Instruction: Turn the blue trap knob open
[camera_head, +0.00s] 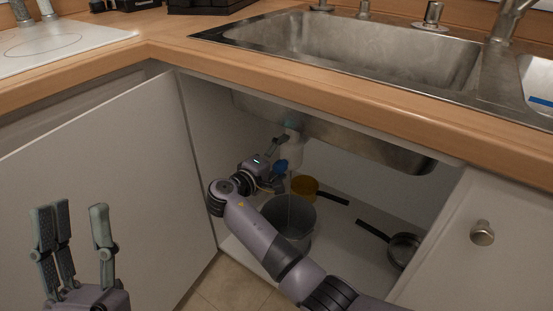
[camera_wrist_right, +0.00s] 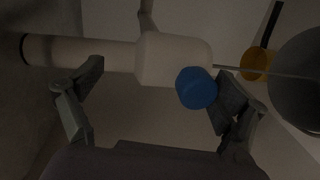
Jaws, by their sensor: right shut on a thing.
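The blue trap knob (camera_head: 281,166) sits on the white drain trap (camera_head: 291,148) under the sink. In the right wrist view the knob (camera_wrist_right: 197,88) is a round blue cap at the lower right of the white trap body (camera_wrist_right: 172,58). My right gripper (camera_head: 277,163) is at the trap inside the cabinet. Its fingers (camera_wrist_right: 155,98) stand wide apart with the trap between them; the right finger is against or very near the knob, the left finger by the pipe (camera_wrist_right: 85,53). Exact contact is unclear. My left gripper (camera_head: 77,232) is open and empty at lower left.
A grey bucket (camera_head: 295,240) stands below the trap. The open door (camera_head: 120,170) is on the left, the sink basin (camera_head: 350,45) above. A closed door (camera_head: 500,210) is at right.

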